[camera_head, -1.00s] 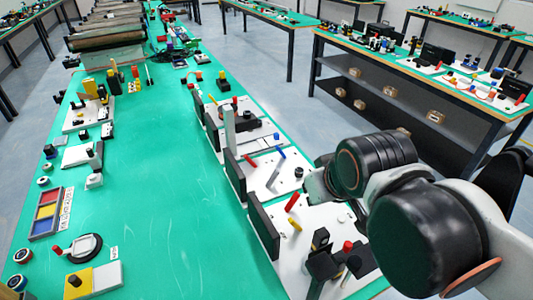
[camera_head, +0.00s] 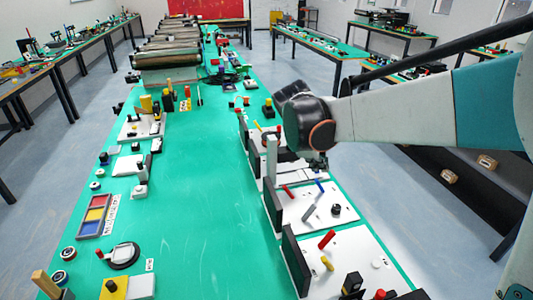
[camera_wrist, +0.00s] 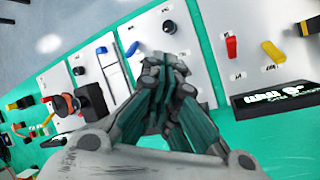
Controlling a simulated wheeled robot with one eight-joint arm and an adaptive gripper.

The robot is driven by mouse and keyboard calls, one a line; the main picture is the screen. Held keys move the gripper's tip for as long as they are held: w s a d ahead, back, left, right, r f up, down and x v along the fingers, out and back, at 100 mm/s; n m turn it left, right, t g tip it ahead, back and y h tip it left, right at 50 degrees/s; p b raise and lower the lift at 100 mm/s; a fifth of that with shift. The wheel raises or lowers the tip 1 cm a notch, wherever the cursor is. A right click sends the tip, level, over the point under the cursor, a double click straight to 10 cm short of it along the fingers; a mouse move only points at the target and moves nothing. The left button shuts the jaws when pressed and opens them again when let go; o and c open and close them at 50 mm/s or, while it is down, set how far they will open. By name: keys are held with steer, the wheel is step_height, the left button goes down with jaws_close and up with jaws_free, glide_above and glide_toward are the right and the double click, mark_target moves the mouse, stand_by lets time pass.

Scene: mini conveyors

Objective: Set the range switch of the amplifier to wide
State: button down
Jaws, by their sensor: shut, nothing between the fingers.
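Several white device boards stand in a row on the green table; I cannot read their labels, so I cannot tell which is the amplifier. In the head view one board (camera_head: 300,203) carries a red lever (camera_head: 287,191), a blue lever (camera_head: 320,186), a grey lever (camera_head: 308,213) and a black knob (camera_head: 336,210). In the head view, my arm mostly hides the gripper.
The nearest board (camera_head: 350,250) has a red lever (camera_head: 327,239) and a yellow lever (camera_head: 327,262). Upright dark panels (camera_head: 295,258) edge the boards on the left. The green table's (camera_head: 200,220) middle is clear. A tray of coloured sections (camera_head: 95,215) lies at left.

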mark_target(320, 186)
steer(key=w+a+f+n+h, duration=0.1)
steer(key=w+a+f+n, duration=0.1)
steer(key=w+f, duration=0.2)
steer(key=w+a+f+n+g+h+p, duration=0.1)
steer(key=w+f+n, duration=0.1)
steer(key=w+f, duration=0.2)
steer(key=w+a+f+n+h, duration=0.1)
steer(key=w+a+f+n, duration=0.1)
steer(key=w+f+n, duration=0.1)
steer(key=shift+w+a+f+h+p, duration=0.3)
steer(key=shift+w+f+h, duration=0.1)
steer(key=shift+w+f, duration=0.35)
steer(key=shift+w+a+f+g, duration=0.1)
steer(key=shift+a+f+g, duration=0.05)
steer(key=shift+f+g, duration=0.2)
steer(key=shift+f, duration=0.1)
steer(key=b+x, duration=0.3)
steer(key=x, duration=0.7)
steer(key=shift+b, duration=0.3)
steer(key=shift+r, duration=0.25)
steer(key=shift+w+d+r+y+p, duration=0.1)
steer(key=shift+d+r+y+p, duration=0.05)
steer(key=shift+d+y+p, duration=0.2)
